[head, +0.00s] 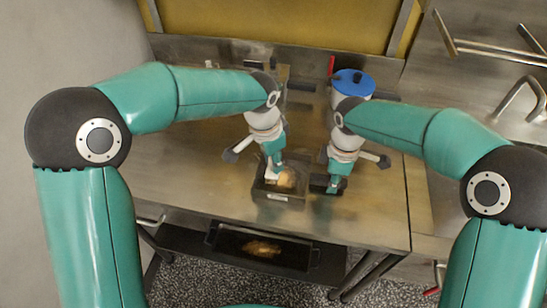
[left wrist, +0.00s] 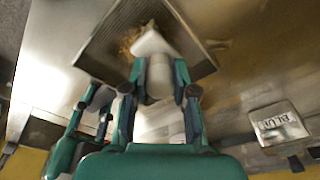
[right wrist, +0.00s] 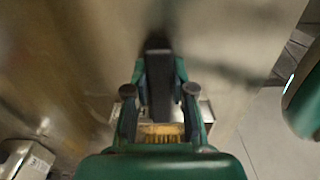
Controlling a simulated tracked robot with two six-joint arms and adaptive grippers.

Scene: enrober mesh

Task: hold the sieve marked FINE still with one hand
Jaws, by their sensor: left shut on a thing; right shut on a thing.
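A dark-rimmed sieve (head: 297,198) sits on the steel bench in the head view, brown bits inside; the small label on its front is too small to read. Its grey mesh also shows in the left wrist view (left wrist: 188,38). My right gripper (head: 334,187) is shut on a dark handle (right wrist: 158,75) at the sieve's right side. My left gripper (head: 274,168) is shut on a white tool (left wrist: 152,45), whose end is over or in the sieve; contact with the mesh is unclear.
A blue-lidded container (head: 353,82) stands at the back right. A dark tray (head: 225,251) with brown bits is below the front edge. A block with partly readable lettering (left wrist: 279,123) is in the left wrist view. The left bench is clear.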

